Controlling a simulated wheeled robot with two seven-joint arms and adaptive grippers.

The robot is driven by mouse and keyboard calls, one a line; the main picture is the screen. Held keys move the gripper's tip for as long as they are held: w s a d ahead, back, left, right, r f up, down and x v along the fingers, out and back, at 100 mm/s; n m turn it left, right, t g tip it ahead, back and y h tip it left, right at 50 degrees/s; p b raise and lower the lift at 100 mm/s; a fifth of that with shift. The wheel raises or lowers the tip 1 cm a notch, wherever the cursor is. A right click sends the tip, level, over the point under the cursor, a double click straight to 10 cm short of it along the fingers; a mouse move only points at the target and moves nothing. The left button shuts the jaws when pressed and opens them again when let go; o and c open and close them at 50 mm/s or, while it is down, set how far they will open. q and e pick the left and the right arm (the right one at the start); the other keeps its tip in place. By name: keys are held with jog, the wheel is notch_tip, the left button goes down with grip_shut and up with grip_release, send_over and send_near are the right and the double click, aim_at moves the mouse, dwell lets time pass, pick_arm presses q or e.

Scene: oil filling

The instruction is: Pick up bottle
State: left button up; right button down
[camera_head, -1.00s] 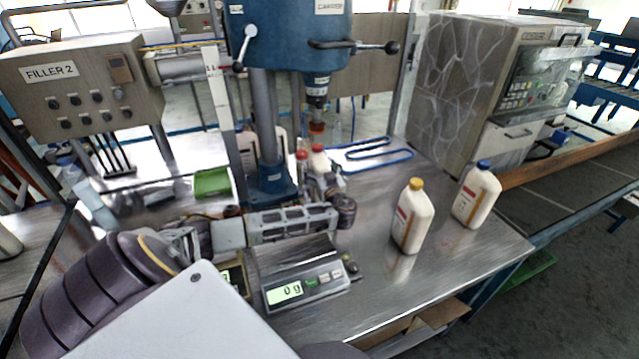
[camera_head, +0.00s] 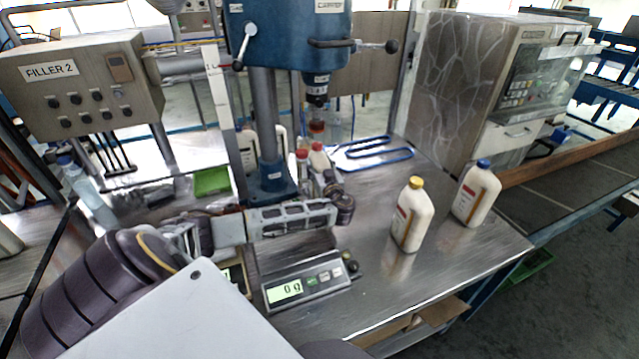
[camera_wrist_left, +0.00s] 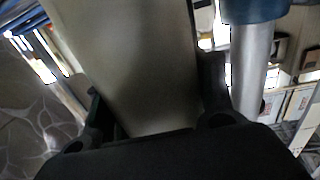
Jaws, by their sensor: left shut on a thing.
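My left gripper (camera_head: 327,184) reaches in from the left, past the filler column. Two pale bottles with red caps stand close together at it: a nearer one (camera_head: 302,172) on the left and one (camera_head: 319,161) just right of it. The gripper is shut on a pale bottle (camera_wrist_left: 130,65), which fills the space between its dark fingers in the left wrist view. I cannot tell clearly which of the two it is, or whether its base touches the table. A yellow-capped bottle (camera_head: 412,216) and a blue-capped bottle (camera_head: 476,195) stand upright at the right. My right gripper is not in view.
The blue filler head (camera_head: 290,35) and its nozzle (camera_head: 316,98) hang above the gripper. A scale (camera_head: 308,283) reading 0 g lies below my left arm. A blue-edged loop (camera_head: 372,152) lies behind. The metal table (camera_head: 455,265) is clear at the front right.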

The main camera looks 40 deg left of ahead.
pick_arm(q)
grip_shut()
jog(key=shift+r, duration=0.1)
jog(key=shift+r, duration=0.2)
